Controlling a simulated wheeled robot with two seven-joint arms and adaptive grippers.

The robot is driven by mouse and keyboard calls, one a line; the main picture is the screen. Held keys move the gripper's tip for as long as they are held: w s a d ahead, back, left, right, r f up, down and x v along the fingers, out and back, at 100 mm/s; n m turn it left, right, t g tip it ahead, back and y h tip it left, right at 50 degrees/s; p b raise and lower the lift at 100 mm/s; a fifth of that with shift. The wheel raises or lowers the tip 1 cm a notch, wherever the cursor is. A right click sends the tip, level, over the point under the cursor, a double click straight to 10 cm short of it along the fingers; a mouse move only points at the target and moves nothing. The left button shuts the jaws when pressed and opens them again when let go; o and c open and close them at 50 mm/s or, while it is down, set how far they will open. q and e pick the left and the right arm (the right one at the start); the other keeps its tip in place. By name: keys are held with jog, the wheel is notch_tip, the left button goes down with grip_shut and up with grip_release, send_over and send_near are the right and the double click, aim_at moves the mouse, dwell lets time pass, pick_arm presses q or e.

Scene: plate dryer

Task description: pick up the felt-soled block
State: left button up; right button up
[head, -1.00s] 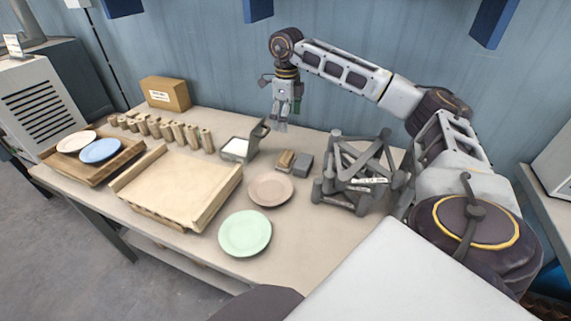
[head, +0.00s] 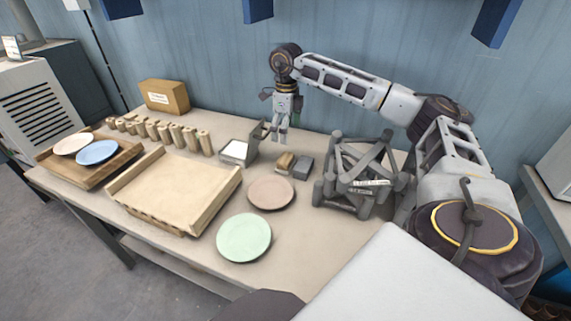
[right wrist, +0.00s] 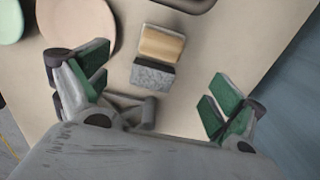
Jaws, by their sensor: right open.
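Two small blocks lie side by side on the table: a tan, two-toned block (head: 285,161) and a speckled grey block (head: 302,167). In the right wrist view the tan block (right wrist: 162,43) is above the grey block (right wrist: 153,75), touching or nearly so. I cannot tell for certain which one has the felt sole. My right gripper (head: 281,139) hangs pointing down, above the table behind the blocks. In the right wrist view its green-padded fingers (right wrist: 160,100) are wide apart with nothing held; the blocks show beyond them. My left gripper is not in view.
A grey tube rack (head: 355,175) stands close right of the blocks. A small bin (head: 254,146) is at their left. A pink plate (head: 271,192) and green plate (head: 244,237) lie in front. A wooden tray (head: 175,187) is further left. The blue wall (head: 220,75) is behind.

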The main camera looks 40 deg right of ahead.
send_over(286, 157)
jog(key=f, duration=0.4)
jog(key=shift+s+a+f, duration=0.1)
jog(key=shift+s+f, duration=0.1)
jog(key=shift+f, duration=0.7)
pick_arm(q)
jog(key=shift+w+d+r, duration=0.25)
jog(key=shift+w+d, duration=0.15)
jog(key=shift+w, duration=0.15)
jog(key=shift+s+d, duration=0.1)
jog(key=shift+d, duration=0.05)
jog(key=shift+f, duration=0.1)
pick_arm(e)
jog(key=shift+w+f, duration=0.1)
jog(key=shift+f, duration=0.45)
notch_tip(286, 157, down, 3)
jog(key=shift+w+r+b, duration=0.1)
jog(key=shift+b, duration=0.25)
jog(key=shift+f, duration=0.65)
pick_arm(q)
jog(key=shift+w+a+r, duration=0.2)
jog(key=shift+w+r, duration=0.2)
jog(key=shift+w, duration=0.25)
